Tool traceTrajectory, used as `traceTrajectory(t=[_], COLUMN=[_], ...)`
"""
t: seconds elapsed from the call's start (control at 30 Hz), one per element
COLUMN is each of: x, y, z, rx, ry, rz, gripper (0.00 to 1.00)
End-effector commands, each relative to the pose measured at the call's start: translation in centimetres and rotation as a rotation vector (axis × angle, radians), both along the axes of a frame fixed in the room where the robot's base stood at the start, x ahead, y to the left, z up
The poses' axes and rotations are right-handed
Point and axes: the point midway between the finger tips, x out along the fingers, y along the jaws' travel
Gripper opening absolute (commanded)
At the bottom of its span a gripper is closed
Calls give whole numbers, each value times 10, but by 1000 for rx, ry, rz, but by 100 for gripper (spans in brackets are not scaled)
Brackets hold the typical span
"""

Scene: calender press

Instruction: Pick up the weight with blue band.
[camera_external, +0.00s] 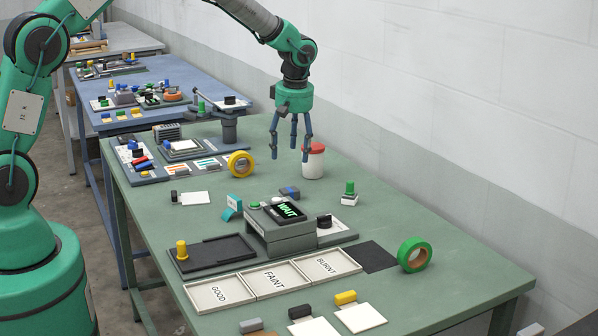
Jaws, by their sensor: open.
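My gripper (290,153) hangs open and empty above the green table, fingers pointing down, just left of a white jar with a red lid (314,162). A small dark grey block with a blue part (290,192) lies on the table below my gripper, behind the press. It looks like the weight with the blue band, but it is too small to be sure. My gripper is well above it and apart from it.
The grey press with a lit display (285,232) stands in front of the block. A yellow tape roll (241,164) lies left, a green-knobbed stamp (349,193) right. Labelled trays (275,280) and a green tape roll (414,254) are nearer. The wall rises behind.

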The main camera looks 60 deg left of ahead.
Motion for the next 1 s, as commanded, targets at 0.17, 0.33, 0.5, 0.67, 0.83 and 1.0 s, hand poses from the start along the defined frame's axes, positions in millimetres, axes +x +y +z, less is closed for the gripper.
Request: traceTrajectory(t=[0.17, 0.33, 0.5, 0.67, 0.83, 1.0], x=[0, 0, 1, 1, 1, 1], y=[4, 8, 10, 11, 11, 11], z=[-26, -52, -68, -73, -73, -75], rx=[0, 0, 0, 0, 0, 0], ry=[2, 1, 0, 0, -1, 0], rz=[0, -1, -1, -1, 0, 0], gripper=[62, 62, 62, 62, 62, 62])
